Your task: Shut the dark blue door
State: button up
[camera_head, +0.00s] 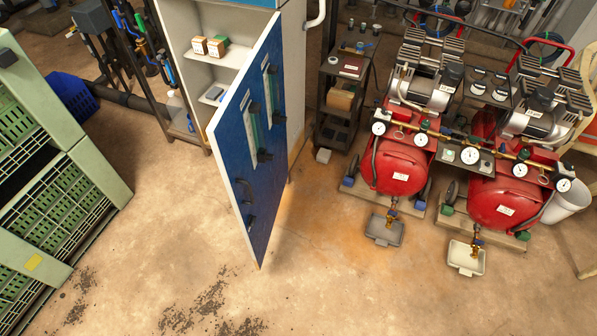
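The dark blue door (250,150) stands wide open, swung out from the right side of a pale cabinet (192,40) toward the viewer. Its blue face is turned to the right and carries tall gauge-like strips, dark knobs and a dark handle (250,219) near the lower free edge. The cabinet's inside shows shelves with small boxes (209,46) and other items. The cabinet's lower part is partly hidden behind the door. My gripper is not in view.
Red compressors (402,165) with gauges stand on the right, with small trays (384,230) before them. A dark shelf cart (340,95) stands behind the door. Green crates (50,190) fill the left. Bare floor (330,290) lies in front, with dark debris (205,305).

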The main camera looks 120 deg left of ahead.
aim_at(246, 126)
jog(key=u, duration=4.15)
jog(key=i, duration=0.8)
jog(key=z, duration=0.25)
